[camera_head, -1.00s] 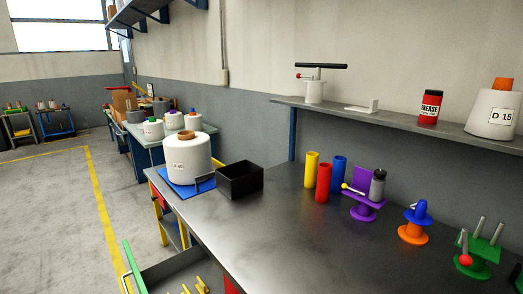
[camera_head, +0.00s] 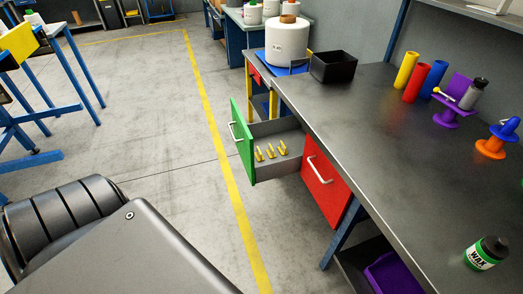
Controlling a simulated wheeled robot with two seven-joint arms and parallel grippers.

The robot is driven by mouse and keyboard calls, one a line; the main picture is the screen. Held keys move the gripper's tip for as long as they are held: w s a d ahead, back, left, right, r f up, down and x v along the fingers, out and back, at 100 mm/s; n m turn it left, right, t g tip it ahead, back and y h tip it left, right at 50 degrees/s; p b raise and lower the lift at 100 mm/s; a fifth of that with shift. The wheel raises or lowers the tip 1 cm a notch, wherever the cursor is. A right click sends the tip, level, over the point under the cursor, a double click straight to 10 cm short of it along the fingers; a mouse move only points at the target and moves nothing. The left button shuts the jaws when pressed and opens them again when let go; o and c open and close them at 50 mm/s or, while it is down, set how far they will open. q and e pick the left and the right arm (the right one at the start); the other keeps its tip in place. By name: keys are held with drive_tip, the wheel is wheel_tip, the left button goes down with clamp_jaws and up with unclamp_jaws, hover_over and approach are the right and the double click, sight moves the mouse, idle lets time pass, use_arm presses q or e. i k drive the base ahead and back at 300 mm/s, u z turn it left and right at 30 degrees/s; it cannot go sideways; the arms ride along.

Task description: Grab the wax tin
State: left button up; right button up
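The wax tin (camera_head: 486,253) is a small dark container with a black lid and a green and white label reading WAX. It sits near the front edge of the grey workbench (camera_head: 400,150), at the lower right of the head view. Neither of my grippers shows in the view. A dark part of my own body fills the lower left.
An open drawer with a green front (camera_head: 241,141) juts from the bench, holding yellow pieces. A red drawer front (camera_head: 324,182) is beside it. A black box (camera_head: 333,68), coloured tubes and a purple stand (camera_head: 450,106) are on the bench. The bench middle is clear.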

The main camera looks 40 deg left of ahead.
sight(476, 257)
drive_tip(key=z, duration=0.25)
drive_tip(key=k, duration=0.65)
drive_tip(key=u, duration=0.9)
drive_tip(key=i, duration=1.2)
drive_tip(key=u, duration=0.8)
drive_tip(key=k, duration=0.5)
drive_tip(key=z, duration=0.65)
drive_tip(key=i, duration=0.15)
drive_tip(key=z, duration=1.85)
